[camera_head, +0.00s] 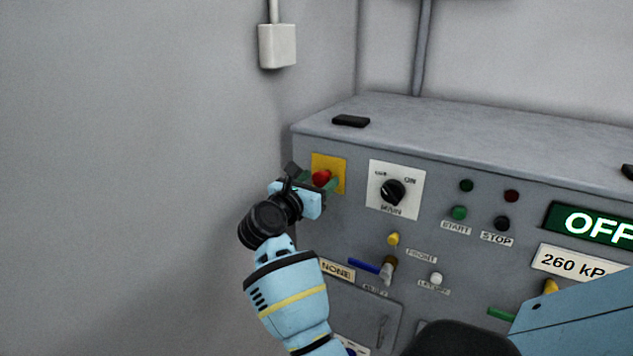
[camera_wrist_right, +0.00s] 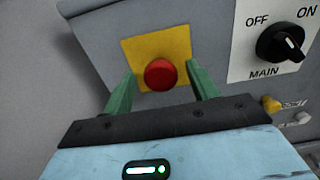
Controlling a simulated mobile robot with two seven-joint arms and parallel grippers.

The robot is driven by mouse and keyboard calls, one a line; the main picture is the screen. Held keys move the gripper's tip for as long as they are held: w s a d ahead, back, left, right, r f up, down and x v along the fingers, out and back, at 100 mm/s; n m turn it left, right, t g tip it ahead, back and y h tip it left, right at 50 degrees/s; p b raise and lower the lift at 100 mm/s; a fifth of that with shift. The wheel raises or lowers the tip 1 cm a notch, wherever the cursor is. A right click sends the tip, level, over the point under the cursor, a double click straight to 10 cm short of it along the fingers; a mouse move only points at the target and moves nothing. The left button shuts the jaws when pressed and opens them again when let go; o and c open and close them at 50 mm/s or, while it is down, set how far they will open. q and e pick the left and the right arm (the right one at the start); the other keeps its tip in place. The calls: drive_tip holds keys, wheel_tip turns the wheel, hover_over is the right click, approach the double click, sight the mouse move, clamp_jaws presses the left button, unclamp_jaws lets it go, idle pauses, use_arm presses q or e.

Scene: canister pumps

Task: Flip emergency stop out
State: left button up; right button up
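The emergency stop is a red round button (camera_head: 321,177) on a yellow plate (camera_head: 328,161) at the left end of the grey control panel's front. In the right wrist view the red button (camera_wrist_right: 161,74) sits in the middle of the yellow plate (camera_wrist_right: 172,42). My right gripper (camera_head: 314,181) is at the button, its green fingers open. In the right wrist view the right gripper (camera_wrist_right: 160,80) has one finger on each side of the button, with a gap on both sides. Whether the fingertips touch the plate I cannot tell. My left gripper is not in view.
The MAIN knob (camera_head: 393,191) is right of the yellow plate. START (camera_head: 459,213) and STOP (camera_head: 502,223) buttons, a yellow knob (camera_head: 393,239) and a blue-handled valve (camera_head: 386,268) lie further right or below. A wall (camera_head: 200,120) stands close on the left.

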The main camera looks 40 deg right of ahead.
drive_tip(key=shift+s+a+f, duration=0.1)
drive_tip(key=shift+a, duration=0.3)
drive_tip(key=b+v, duration=0.1)
drive_tip(key=v, duration=0.6)
idle(0.3)
